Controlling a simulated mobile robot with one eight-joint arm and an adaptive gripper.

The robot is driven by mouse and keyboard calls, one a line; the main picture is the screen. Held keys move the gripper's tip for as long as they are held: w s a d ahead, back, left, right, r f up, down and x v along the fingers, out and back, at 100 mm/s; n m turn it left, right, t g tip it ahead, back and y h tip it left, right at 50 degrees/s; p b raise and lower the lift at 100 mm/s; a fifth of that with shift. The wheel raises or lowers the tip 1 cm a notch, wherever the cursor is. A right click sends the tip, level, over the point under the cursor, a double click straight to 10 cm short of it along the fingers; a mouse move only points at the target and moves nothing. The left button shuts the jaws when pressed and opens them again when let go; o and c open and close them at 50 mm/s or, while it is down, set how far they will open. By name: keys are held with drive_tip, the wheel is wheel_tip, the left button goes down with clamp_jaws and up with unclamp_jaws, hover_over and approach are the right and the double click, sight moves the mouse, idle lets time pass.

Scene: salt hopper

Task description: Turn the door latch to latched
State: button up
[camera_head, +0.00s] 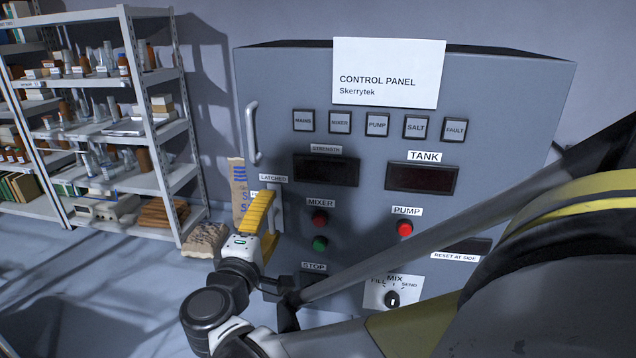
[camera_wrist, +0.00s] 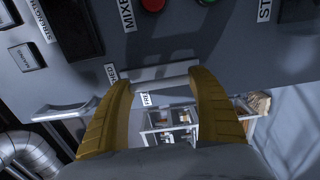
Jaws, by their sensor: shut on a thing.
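The grey control panel door (camera_head: 340,250) faces me in the head view. The latch is at its left edge, below a LATCHED label (camera_head: 273,178); a second label under that is mostly hidden. The yellow fingers of my gripper (camera_head: 258,212) are at the latch plate (camera_head: 278,215) and hide most of the latch. In the wrist view, my gripper (camera_wrist: 162,82) has one finger at each end of a pale grey latch bar (camera_wrist: 165,73) and is shut on it. Small labels lie beside the bar. The latch's exact angle is hard to tell.
A fixed door handle (camera_head: 251,133) stands above the latch. MIXER buttons (camera_head: 320,218) and a MIX knob (camera_head: 392,299) sit to the right. A sack (camera_head: 206,240) lies on the floor and shelves (camera_head: 120,110) stand at left. Open floor lies at front left.

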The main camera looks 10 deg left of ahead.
drive_tip(key=o, duration=1.2)
